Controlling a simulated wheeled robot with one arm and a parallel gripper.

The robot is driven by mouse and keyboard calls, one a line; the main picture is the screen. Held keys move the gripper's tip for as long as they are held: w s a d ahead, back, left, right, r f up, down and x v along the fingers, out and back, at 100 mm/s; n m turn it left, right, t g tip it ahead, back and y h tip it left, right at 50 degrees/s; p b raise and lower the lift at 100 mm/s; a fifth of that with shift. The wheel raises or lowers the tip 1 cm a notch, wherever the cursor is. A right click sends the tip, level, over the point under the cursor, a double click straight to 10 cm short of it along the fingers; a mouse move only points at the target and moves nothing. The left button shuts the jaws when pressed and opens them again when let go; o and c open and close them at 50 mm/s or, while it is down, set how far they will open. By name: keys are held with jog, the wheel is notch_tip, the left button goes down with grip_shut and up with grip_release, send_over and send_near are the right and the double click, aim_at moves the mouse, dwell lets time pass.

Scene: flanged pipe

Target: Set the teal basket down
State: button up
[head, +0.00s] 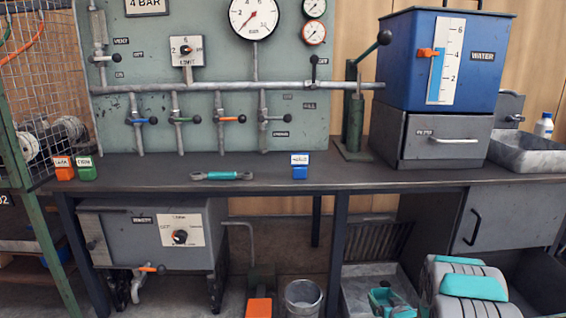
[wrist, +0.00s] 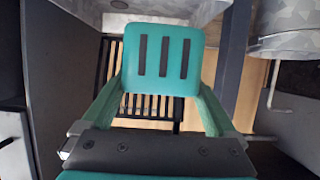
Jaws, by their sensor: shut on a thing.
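My gripper (wrist: 160,145) is shut on the basket. My arm hides most of the gripper in the head view, and the fingertips are not clear in the wrist view. I cannot tell whether the basket touches the tray under it.
The grey tray (head: 357,290) lies under the workbench (head: 400,181), with a black slatted grille (head: 375,238) behind. A bench leg (head: 338,255) and metal bucket (head: 303,297) stand to its left. A grey drawer cabinet (head: 510,222) is at right. An orange pedal-like block (head: 258,307) is farther left.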

jog(key=s+a+r+p, duration=0.1)
jog(key=a+r+p, duration=0.2)
jog(key=a+r, duration=0.3)
jog(key=s+a+r+p, duration=0.1)
jog(key=a+r+p, duration=0.3)
jog(key=r, duration=0.9)
jog(key=s+a+r+p, duration=0.1)
jog(key=a+r+p, duration=0.2)
jog(key=a+r, duration=0.6)
jog(key=shift+s+a+r+p, duration=0.15)
jog(key=shift+s+r+p, duration=0.15)
jog(key=shift+r, duration=0.4)
jog(key=shift+a, duration=0.1)
